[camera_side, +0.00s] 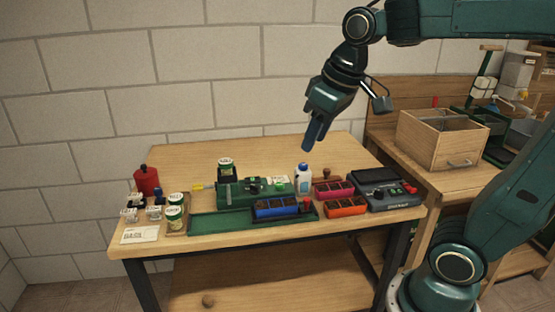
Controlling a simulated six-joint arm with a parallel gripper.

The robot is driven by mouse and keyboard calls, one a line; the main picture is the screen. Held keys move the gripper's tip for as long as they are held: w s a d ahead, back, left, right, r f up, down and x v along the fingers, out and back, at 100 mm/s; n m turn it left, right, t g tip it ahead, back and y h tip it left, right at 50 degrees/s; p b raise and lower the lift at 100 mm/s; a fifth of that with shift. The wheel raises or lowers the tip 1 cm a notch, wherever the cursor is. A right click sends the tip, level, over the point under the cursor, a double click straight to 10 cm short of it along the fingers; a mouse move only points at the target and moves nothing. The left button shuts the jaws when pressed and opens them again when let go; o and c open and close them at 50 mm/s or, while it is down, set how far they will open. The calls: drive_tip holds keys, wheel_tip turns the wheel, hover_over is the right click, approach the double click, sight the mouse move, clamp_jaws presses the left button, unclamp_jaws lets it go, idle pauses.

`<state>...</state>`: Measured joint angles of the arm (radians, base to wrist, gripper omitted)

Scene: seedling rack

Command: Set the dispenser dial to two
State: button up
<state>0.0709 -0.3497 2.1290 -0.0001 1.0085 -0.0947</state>
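A green machine (235,192), which looks like the dispenser, stands at the middle of the wooden table. A jar with a dark lid (225,167) sits on top of it at its left end. Its dial and any numbers are too small to make out. My gripper (314,138) hangs in the air above the back of the table, up and to the right of the machine, apart from everything. Its blue fingers point down and overlap in this view, so I cannot tell if they are open. I see nothing held below them.
A white bottle with a blue cap (303,181) stands right of the machine. Blue (276,208), pink (333,191) and orange (345,208) trays and a dark device (384,190) fill the right. Jars and a red canister (147,181) stand left. The table's back is clear.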

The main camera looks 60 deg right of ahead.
drive_tip(key=w+d+g, duration=0.1)
drive_tip(key=w+d, duration=0.1)
drive_tip(key=w, duration=0.6)
drive_tip(key=g, duration=0.3)
hover_over(253, 185)
wheel_tip(253, 185, down, 12)
drive_tip(key=shift+w+d+f+n, duration=0.1)
drive_tip(key=shift+n, duration=0.3)
drive_tip(key=shift+f, duration=0.2)
wheel_tip(253, 185, down, 13)
drive_tip(key=shift+f, duration=0.2)
clamp_jaws()
